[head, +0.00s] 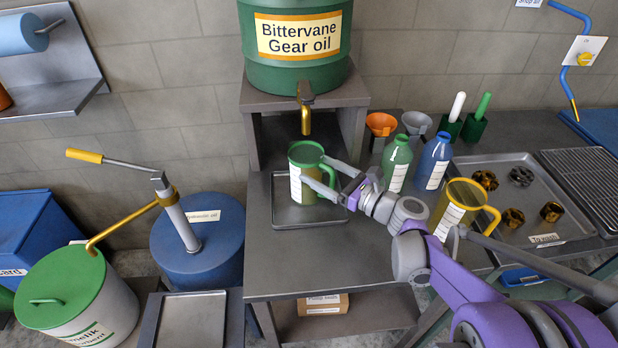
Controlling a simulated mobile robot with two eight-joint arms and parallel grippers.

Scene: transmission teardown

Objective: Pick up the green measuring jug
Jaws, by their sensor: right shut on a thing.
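The green measuring jug (304,171) stands upright on a small dark drip tray (284,213), below the brass tap of the green gear oil drum. It has a white scale strip on its side and a green handle on its right. My right gripper (327,179) reaches in from the right at the jug's handle side. Its fingers are shut on the jug's handle. Whether the jug's base touches the tray is hard to tell. My left gripper is not in view.
The gear oil drum (296,75) and its brass tap (306,118) are just above the jug. A yellow jug (455,208), a green bottle (397,164) and a blue bottle (432,163) stand to the right. The bench front (330,265) is clear.

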